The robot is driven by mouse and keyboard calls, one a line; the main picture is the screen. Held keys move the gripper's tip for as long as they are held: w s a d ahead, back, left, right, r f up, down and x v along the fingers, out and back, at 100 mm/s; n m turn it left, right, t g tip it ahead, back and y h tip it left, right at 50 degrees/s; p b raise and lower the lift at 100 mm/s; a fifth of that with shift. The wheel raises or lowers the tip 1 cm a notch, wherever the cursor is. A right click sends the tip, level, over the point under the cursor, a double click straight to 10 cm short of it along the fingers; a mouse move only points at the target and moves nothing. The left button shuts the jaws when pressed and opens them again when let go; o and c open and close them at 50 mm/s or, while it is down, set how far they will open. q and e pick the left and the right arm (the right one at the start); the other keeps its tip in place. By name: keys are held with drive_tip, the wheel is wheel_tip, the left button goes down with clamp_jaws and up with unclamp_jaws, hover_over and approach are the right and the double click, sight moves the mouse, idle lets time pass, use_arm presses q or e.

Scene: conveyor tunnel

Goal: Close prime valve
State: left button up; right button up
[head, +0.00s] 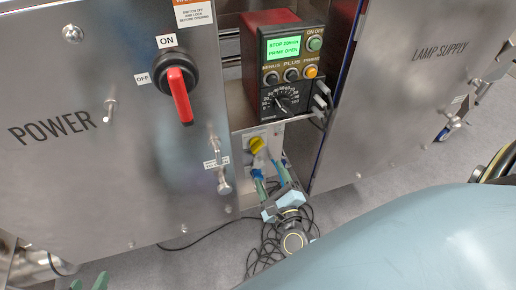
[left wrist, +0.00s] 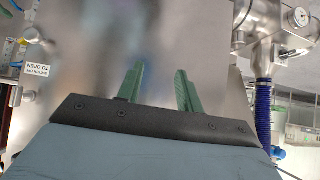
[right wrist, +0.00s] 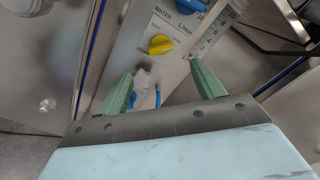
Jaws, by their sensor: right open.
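A yellow knob (head: 257,145) sits on a narrow steel panel below the pump controller (head: 290,70). The controller's green screen reads "STOP" and "PRIME OPEN". In the right wrist view the yellow knob (right wrist: 160,45) lies beyond the fingertips, between their lines, apart from both. My right gripper (head: 270,171) is open and empty just below the knob in the head view; it also shows in the right wrist view (right wrist: 160,82). My left gripper (left wrist: 160,72) is open and empty in front of a steel panel. Only its green fingertips (head: 88,284) show at the bottom left of the head view.
The POWER cabinet (head: 90,170) with a red-handled switch (head: 179,95) stands left, the LAMP SUPPLY cabinet (head: 420,110) right; the knob panel lies in the gap between. A blue knob (right wrist: 188,4) is above the yellow one. Black cables hang near my right wrist.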

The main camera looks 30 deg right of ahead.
sight(258, 149)
drive_tip(key=b+x, duration=0.2)
drive_tip(key=x, duration=0.8)
drive_tip(key=shift+w, duration=0.1)
use_arm(q)
drive_tip(key=w+d+r+t+h, duration=0.2)
drive_tip(key=w+r+t, duration=0.3)
drive_tip(key=r, duration=0.3)
drive_tip(key=shift+d+r+t, duration=0.2)
drive_tip(key=shift+d+t, duration=0.4)
drive_tip(key=shift+t, duration=0.1)
use_arm(e)
drive_tip(key=shift+w, duration=0.45)
